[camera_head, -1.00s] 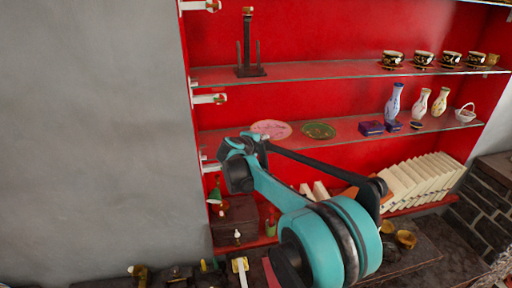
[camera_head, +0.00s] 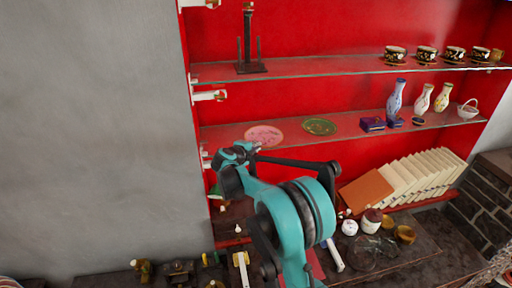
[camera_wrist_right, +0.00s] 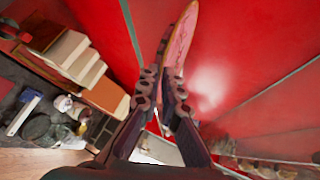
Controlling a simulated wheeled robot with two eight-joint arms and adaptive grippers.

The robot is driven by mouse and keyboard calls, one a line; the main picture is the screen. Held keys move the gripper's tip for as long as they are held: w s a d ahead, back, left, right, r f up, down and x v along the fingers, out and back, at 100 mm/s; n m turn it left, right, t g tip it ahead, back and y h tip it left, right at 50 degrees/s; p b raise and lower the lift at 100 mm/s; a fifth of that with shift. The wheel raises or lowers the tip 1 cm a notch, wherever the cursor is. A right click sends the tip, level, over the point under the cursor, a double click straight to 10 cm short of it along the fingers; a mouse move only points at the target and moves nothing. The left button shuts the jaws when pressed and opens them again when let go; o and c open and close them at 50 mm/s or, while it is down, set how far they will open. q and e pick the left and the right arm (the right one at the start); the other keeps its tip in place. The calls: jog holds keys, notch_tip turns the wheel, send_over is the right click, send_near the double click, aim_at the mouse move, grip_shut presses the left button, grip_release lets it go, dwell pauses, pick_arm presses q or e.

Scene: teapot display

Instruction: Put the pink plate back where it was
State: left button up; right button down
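The pink plate (camera_head: 264,135) shows as a patterned oval at the left end of the middle shelf (camera_head: 350,134), near its front edge. I cannot tell whether it touches the shelf. My right gripper (camera_head: 255,147) is at the plate's near rim, reaching up from below. In the right wrist view the pink plate (camera_wrist_right: 183,38) is nearly edge-on, its rim between the two dark fingers of the right gripper (camera_wrist_right: 159,78), which are closed on it. My left gripper is not in view.
A green plate (camera_head: 319,127) lies to the right of the pink plate. Farther right are a purple box (camera_head: 372,124), several vases and a white basket (camera_head: 468,110). A dark stand (camera_head: 249,50) and several cups are on the shelf above. Books (camera_head: 420,176) lean below.

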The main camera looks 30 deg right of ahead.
jog(key=c, duration=2)
grip_release()
jog(key=shift+f, duration=0.1)
jog(key=shift+c, duration=0.2)
jog(key=shift+o, duration=0.2)
jog(key=shift+w, duration=0.1)
